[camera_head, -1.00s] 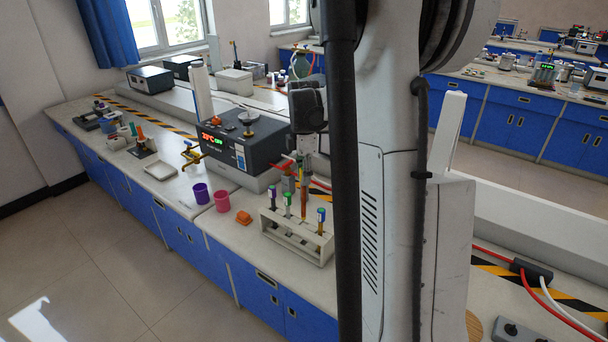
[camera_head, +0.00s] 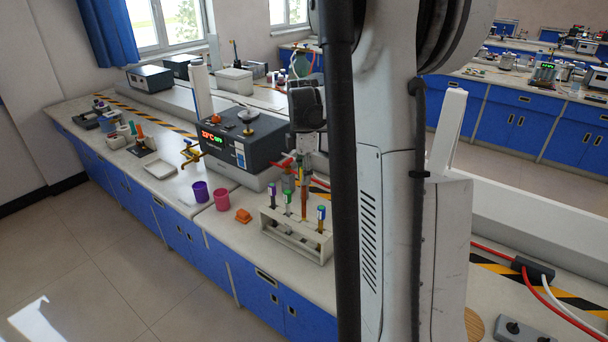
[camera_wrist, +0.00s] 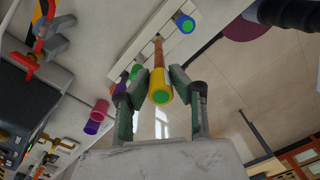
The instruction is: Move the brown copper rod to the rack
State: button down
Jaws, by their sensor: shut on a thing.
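The brown copper rod (camera_head: 304,203) stands about upright over the white rack (camera_head: 276,246) in the head view. In the wrist view the rod's brown shaft (camera_wrist: 158,52) runs toward the rack (camera_wrist: 149,48), and its near end is yellow with a green tip. My gripper (camera_wrist: 160,88) is shut on the rod, with dark green fingers on either side of the yellow end. My gripper (camera_head: 304,168) also shows small in the head view. Whether the rod's lower end is inside a rack hole I cannot tell.
Several capped tubes stand in the rack, including a blue-capped one (camera_head: 321,214) and a green-capped one (camera_head: 287,198). An orange object (camera_head: 243,216), a pink cup (camera_head: 221,200) and a purple cup (camera_head: 200,191) stand left of it. A dark heater box (camera_head: 240,145) stands behind.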

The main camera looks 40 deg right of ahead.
jog(key=shift+f+b, duration=0.8)
jog(key=shift+f, duration=0.25)
jog(key=shift+f+b, duration=1.2)
jog(key=shift+f, duration=0.4)
jog(key=shift+f+b, duration=1.2)
jog(key=shift+f, duration=0.3)
jog(key=shift+f+b, duration=1.2)
jog(key=shift+f, duration=0.2)
jog(key=c, duration=1.1)
grip_release()
jog(key=shift+r, duration=0.1)
jog(key=shift+o, duration=0.2)
